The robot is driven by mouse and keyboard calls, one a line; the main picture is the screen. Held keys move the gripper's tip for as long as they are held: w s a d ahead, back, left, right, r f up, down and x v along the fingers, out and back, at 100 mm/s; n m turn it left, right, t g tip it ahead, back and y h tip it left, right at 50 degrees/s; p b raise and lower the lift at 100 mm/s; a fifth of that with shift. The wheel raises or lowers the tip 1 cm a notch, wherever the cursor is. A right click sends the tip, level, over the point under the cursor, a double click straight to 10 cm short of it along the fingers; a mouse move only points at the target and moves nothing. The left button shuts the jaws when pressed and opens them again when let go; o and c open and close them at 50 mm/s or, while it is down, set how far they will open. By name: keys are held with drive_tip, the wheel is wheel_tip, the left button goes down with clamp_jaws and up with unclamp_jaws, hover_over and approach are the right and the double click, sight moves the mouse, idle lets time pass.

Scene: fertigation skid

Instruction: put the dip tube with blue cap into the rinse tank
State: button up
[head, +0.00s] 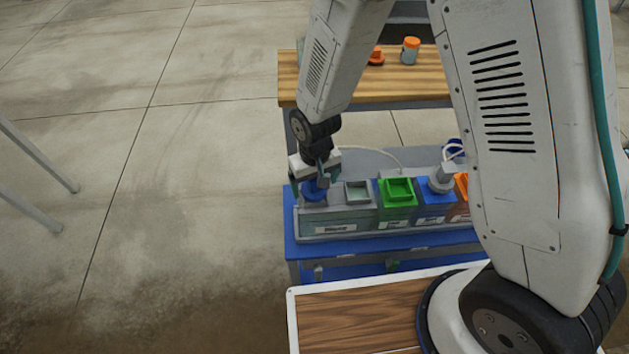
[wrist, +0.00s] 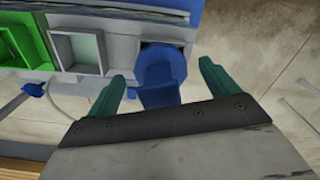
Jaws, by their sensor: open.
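The blue cap (wrist: 162,70) of the dip tube sits between the two teal fingers of my gripper (wrist: 160,84). The fingers are open, with a gap on each side of the cap. In the head view the blue cap (head: 313,191) is at the left end of the grey tank (head: 337,226), just below my gripper (head: 319,176). In the wrist view the cap is at a dark opening in the grey top. The tube below the cap is hidden, so I cannot tell how deep it sits.
To the right stand a square grey opening (head: 358,192), a green tank (head: 397,197), a blue tank (head: 434,209) and an orange one. A pale hose loops behind them. A wooden bench (head: 375,91) with orange-topped items is at the back.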

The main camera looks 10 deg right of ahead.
drive_tip(key=shift+r, duration=0.1)
wheel_tip(320, 180, up, 8)
drive_tip(key=shift+f, duration=0.15)
idle(0.4)
